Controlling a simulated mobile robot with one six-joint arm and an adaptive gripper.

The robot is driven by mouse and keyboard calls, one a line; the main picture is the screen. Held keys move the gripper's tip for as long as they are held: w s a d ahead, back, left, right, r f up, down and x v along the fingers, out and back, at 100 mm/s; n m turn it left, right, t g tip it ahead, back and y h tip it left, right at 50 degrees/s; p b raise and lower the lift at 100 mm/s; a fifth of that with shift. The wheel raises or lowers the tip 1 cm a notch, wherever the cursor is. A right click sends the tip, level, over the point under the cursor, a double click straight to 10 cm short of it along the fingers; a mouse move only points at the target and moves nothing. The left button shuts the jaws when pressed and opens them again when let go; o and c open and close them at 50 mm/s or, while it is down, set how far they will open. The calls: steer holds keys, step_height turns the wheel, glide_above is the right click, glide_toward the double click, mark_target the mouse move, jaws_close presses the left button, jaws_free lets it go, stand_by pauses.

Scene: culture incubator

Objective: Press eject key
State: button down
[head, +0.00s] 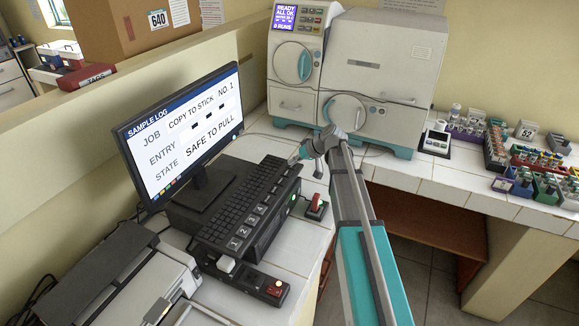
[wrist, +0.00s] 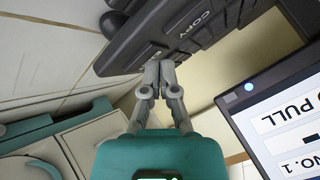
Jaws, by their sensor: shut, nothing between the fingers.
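A black key unit (head: 262,222) with large keys marked 1 to 4 stands beside the keyboard (head: 240,195). In the wrist view the unit's key row (wrist: 185,30) shows a COPY key (wrist: 183,23) and, beside it, a key (wrist: 152,54) whose label is mostly hidden by my fingertips. I cannot read that label as eject. My gripper (head: 293,160) is at the far end of the unit. In the wrist view my gripper (wrist: 160,66) is shut and empty, its tips at that partly hidden key; I cannot tell whether they touch it.
A monitor (head: 185,130) left of the keys reads COPY TO STICK NO. 1 and SAFE TO PULL. A small dark block with a red top (head: 316,206) sits right of the unit. A white incubator (head: 380,70) stands behind; tube racks (head: 500,150) are at right.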

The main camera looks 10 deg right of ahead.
stand_by(0.5)
steer(key=shift+r+p, duration=0.75)
steer(key=shift+p, duration=0.05)
step_height(320, 180, up, 5)
steer(key=p, duration=0.5)
stand_by(0.9)
steer(key=shift+s, duration=0.1)
